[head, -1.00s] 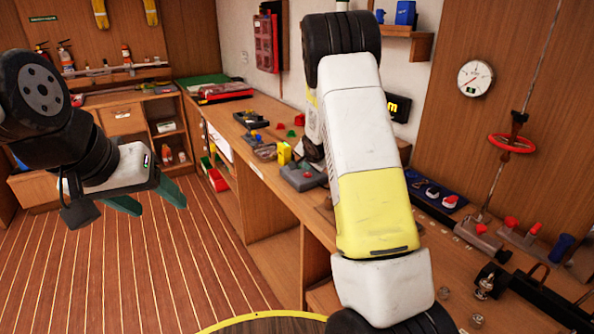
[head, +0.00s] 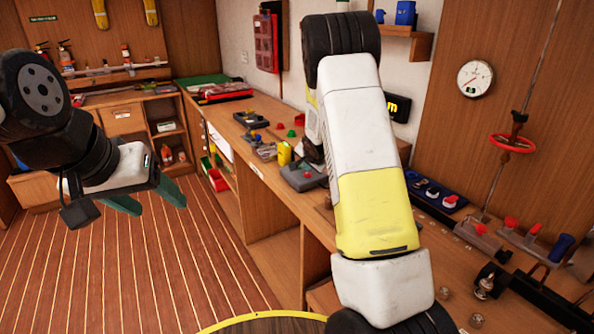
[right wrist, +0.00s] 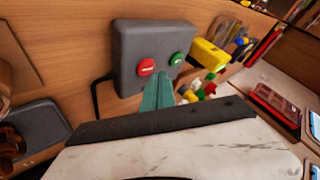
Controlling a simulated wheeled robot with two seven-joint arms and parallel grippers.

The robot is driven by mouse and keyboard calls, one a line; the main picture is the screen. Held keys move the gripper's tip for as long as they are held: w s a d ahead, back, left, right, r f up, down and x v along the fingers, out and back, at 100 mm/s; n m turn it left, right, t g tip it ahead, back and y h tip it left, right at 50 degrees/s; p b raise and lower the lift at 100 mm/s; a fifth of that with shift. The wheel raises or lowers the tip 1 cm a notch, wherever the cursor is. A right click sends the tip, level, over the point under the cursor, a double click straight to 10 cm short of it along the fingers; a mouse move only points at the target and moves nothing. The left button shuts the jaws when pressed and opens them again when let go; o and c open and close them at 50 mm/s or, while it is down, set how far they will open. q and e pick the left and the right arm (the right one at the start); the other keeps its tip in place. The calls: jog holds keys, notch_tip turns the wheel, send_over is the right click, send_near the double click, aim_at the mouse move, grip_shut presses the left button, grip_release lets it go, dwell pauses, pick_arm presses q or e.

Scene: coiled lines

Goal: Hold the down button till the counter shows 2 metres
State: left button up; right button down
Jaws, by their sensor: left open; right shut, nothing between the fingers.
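A grey control box (right wrist: 150,45) with a red button (right wrist: 146,67) and a green button (right wrist: 177,60) fills the upper middle of the right wrist view. I cannot read the button labels. My right gripper (right wrist: 160,76) is shut and empty, its teal fingertips in front of the box between the two buttons. I cannot tell if they touch it. In the head view a grey box with a red button (head: 303,178) sits on the bench, and my right arm hides the right gripper. The counter (head: 397,107) is mostly behind that arm; only a yellow "m" shows. My left gripper (head: 148,202) is open and empty above the floor.
A yellow object (right wrist: 208,54) and small coloured items lie beside the box. A bench (head: 270,205) runs along the wall. A round gauge (head: 475,79) and a red handwheel (head: 512,143) are at the right. The striped floor at the left is clear.

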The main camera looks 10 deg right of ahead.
aim_at(308, 175)
jog(key=shift+f, duration=0.3)
jog(key=shift+f, duration=0.5)
dwell(1.9)
dwell(2.9)
jog(key=shift+r, duration=0.9)
jog(key=shift+r, duration=2.55)
